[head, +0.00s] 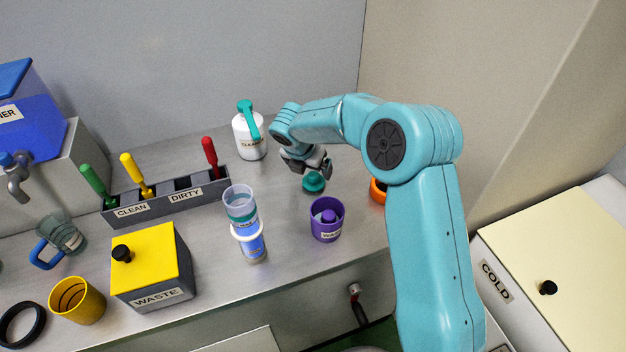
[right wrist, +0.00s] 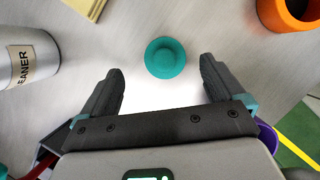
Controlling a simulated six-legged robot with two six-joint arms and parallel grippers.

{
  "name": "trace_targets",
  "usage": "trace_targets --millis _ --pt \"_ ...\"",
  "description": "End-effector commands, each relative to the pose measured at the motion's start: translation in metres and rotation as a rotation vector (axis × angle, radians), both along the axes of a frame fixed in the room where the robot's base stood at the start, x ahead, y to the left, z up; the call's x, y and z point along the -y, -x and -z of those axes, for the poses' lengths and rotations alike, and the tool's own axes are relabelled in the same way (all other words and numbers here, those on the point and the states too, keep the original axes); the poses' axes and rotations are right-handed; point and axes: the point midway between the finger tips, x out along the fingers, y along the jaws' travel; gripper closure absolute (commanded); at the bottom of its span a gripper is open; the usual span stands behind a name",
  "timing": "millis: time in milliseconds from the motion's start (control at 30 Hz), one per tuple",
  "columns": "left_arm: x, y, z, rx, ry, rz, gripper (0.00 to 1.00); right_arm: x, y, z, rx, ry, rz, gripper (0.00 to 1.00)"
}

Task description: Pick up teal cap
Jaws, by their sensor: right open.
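The teal cap (head: 313,183) sits on the metal counter, below my right gripper in the head view. In the right wrist view the teal cap (right wrist: 165,58) is a round disc with a raised knob, just beyond the fingertips and roughly centred between them. My right gripper (head: 308,166) is open and empty above the counter; its two dark fingers also show in the right wrist view (right wrist: 162,82), spread apart on either side. The fingers do not touch the cap. My left gripper is not in view.
A white cleaner bottle (head: 250,138) stands left of the gripper. A purple cup (head: 326,221) stands in front of the cap, and an orange cup (head: 378,190) is to its right, partly behind my arm. A clear-topped blue-and-white container (head: 246,228) stands left of the purple cup.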

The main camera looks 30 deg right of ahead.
Motion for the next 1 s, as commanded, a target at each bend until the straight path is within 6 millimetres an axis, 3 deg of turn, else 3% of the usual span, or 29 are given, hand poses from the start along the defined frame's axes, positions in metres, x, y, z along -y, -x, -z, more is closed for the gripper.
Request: trace_targets --millis 333,633,667,833,1000 --pt "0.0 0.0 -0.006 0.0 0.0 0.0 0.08 0.015 -0.004 0.044 -0.002 0.0 0.0 0.04" --pt "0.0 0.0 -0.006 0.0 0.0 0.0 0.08 0.017 -0.007 0.051 0.001 0.0 0.0 0.04" --pt "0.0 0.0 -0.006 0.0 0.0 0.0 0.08 0.017 -0.007 0.051 0.001 0.0 0.0 0.08" --pt "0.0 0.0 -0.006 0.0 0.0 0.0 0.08 0.017 -0.007 0.051 0.001 0.0 0.0 0.63" --pt "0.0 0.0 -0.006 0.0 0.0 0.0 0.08 0.017 -0.007 0.051 0.001 0.0 0.0 0.64"
